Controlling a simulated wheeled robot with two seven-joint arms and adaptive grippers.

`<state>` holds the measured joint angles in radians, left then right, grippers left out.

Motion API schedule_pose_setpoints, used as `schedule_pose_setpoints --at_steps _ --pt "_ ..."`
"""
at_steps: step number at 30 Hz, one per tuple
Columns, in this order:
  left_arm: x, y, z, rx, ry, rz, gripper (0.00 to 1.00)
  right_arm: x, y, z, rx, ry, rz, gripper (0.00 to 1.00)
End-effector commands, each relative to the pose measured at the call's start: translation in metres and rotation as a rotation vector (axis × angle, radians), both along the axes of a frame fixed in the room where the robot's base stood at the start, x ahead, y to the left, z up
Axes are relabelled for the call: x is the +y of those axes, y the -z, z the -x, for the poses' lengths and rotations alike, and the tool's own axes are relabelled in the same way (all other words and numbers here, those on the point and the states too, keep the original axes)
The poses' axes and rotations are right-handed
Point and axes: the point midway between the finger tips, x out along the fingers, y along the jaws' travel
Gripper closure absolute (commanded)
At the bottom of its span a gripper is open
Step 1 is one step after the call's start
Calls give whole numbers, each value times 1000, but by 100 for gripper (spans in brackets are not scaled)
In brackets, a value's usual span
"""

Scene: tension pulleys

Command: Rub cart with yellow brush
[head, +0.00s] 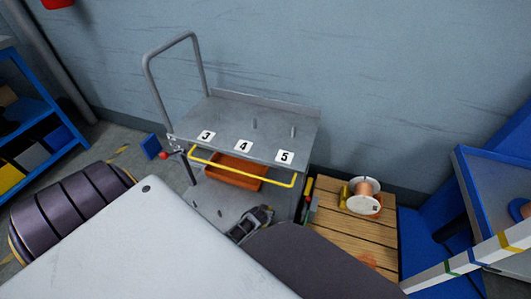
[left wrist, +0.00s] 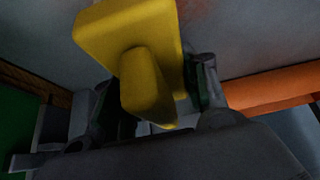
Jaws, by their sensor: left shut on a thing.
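The grey cart (head: 245,125) stands against the wall, with a flat top marked 3, 4 and 5, a tall bent handle and a lower shelf (head: 208,202). My left gripper (head: 264,212) is low at the cart's front right, over the lower shelf region and below the top. In the left wrist view my left gripper (left wrist: 155,105) is shut on the yellow brush (left wrist: 125,35). The brush lies close to a grey surface; I cannot tell whether it touches. In the head view the brush is hidden. My right gripper is not in view.
An orange bin (head: 235,171) sits on the lower shelf behind a yellow bar (head: 240,176). A wooden pallet (head: 345,222) with a cable spool (head: 364,196) stands right of the cart. Blue shelving (head: 50,125) is at left, a blue frame at right. A white-grey surface (head: 150,245) fills the foreground.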

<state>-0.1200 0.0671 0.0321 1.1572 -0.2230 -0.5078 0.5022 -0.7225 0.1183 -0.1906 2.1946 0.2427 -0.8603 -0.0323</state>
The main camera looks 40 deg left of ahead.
Motion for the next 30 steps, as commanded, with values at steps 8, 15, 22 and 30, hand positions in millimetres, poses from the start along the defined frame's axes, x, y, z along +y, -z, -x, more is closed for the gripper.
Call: schedule_pose_setpoints --at_steps 8,15,22,30 --pt "-5 0 14 0 0 2 83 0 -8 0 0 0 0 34" --pt "-8 2 27 2 -1 1 83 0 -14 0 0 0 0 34" --pt "-10 3 33 3 -1 0 83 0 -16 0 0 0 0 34" --pt "-11 5 34 5 -1 1 83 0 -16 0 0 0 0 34"
